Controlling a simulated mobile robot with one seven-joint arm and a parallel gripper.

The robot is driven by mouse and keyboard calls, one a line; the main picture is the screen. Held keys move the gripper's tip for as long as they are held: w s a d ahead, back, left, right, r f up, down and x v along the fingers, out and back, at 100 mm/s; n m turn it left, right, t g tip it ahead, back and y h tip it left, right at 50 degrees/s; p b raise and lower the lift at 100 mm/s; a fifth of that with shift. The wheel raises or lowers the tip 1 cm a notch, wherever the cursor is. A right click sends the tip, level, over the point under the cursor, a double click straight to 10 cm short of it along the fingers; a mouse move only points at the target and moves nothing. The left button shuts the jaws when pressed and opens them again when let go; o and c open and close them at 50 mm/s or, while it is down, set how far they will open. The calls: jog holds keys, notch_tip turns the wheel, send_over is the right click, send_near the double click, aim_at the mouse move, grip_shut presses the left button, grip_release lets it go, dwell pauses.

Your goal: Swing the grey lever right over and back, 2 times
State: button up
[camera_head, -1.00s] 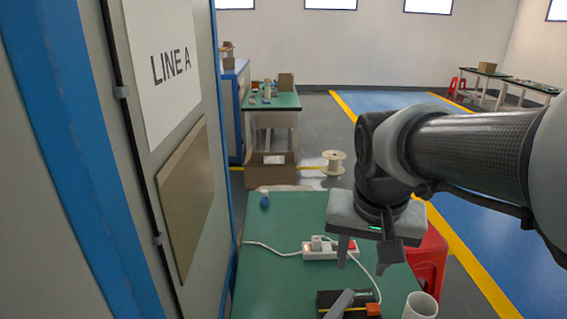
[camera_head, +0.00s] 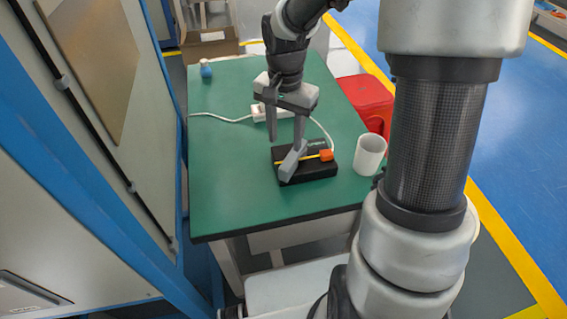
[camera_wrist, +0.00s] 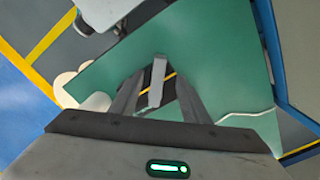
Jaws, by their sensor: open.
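The grey lever (camera_head: 291,160) is a flat bar on a black device (camera_head: 318,171) that lies on the green table. It leans toward the front left. An orange piece (camera_head: 326,155) and a yellow strip sit on the device. My gripper (camera_head: 285,143) points down over the device, with its fingers apart and nothing held. In the wrist view the lever (camera_wrist: 157,84) shows between the two fingers (camera_wrist: 158,76). I cannot tell whether a finger touches it.
A white cup (camera_head: 369,155) stands right of the device on the green table (camera_head: 230,195). A white power strip (camera_head: 268,112) with a cable lies behind the gripper. A small blue-and-white bottle (camera_head: 206,69) stands at the back left. A red stool (camera_head: 366,100) is beyond the right edge.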

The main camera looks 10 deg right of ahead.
aim_at(285, 167)
notch_tip(285, 167, down, 12)
jog(key=shift+r+b, duration=0.15)
jog(key=shift+b, duration=0.7)
jog(key=shift+c, duration=0.4)
grip_shut()
